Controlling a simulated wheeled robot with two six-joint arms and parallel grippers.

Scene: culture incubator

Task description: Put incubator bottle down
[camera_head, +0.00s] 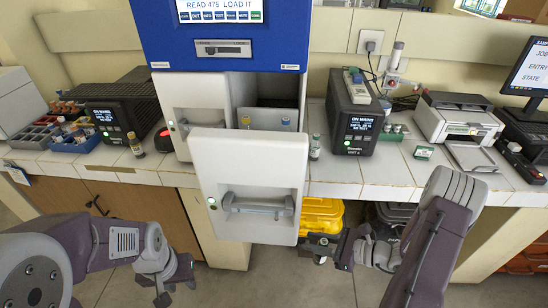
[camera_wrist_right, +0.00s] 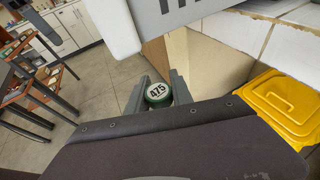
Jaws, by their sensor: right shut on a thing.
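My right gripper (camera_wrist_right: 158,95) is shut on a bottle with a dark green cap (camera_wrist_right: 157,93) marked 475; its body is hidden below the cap. In the head view the right gripper (camera_head: 322,248) is low, beside the lower right corner of the white incubator front panel (camera_head: 248,170), below counter height. The blue-and-white incubator (camera_head: 225,48) has a screen reading "READ 475 LOAD IT". Its front panel stands forward of an opening, with bottle tops (camera_head: 285,122) showing inside. My left gripper (camera_head: 170,288) hangs low at the left, away from the incubator; its jaw gap is unclear.
An amber bottle (camera_head: 135,146) and another small bottle (camera_head: 315,147) stand on the white tiled counter (camera_head: 335,172). A black device (camera_head: 355,115) and a printer (camera_head: 458,120) stand to the right. A yellow lidded bin (camera_head: 321,214) is under the counter near my right gripper.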

